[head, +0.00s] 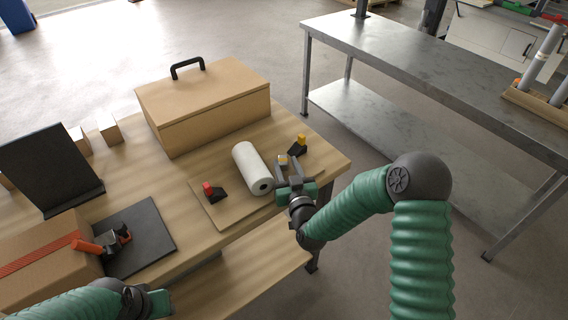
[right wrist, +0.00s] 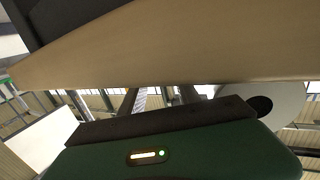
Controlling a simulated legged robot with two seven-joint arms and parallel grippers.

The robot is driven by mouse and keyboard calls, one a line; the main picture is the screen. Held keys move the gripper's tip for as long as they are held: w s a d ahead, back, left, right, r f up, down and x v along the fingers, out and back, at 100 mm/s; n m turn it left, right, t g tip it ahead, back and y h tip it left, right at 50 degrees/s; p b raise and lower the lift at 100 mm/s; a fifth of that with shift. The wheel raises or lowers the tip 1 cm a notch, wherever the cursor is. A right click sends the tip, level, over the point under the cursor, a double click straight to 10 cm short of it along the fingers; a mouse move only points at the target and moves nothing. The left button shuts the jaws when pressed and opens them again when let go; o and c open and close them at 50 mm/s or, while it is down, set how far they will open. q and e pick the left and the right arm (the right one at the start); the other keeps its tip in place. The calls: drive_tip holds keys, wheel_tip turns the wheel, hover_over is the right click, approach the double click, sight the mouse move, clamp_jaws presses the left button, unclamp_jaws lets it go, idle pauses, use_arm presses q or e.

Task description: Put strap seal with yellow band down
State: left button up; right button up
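A small pale piece with a yellow band (head: 283,159), which looks like the strap seal, shows at the tips of my right gripper (head: 289,168), beside the white roll. My right gripper is over the right edge of the thin wooden board (head: 226,212). Its two fingers look apart, with the piece near the left fingertip; I see nothing clearly clamped between them. In the right wrist view the fingers (right wrist: 160,97) point away under a tan surface, and the piece cannot be made out. My left gripper (head: 146,301) is at the bottom left, its fingers not clear.
The white roll (head: 250,166) lies close left of my right gripper. A black block with a yellow top (head: 298,147) stands just behind; a red-topped one (head: 214,192) is at the left. A lidded box (head: 205,105) stands at the back. A metal table (head: 430,80) is at the right.

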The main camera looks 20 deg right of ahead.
drive_tip(key=shift+w, duration=0.25)
drive_tip(key=shift+a, duration=0.1)
drive_tip(key=shift+c, duration=0.3)
drive_tip(key=shift+s+a, duration=0.1)
drive_tip(key=shift+c, duration=1.1)
drive_tip(key=c, duration=0.5)
clamp_jaws()
drive_tip(key=shift+r, duration=0.1)
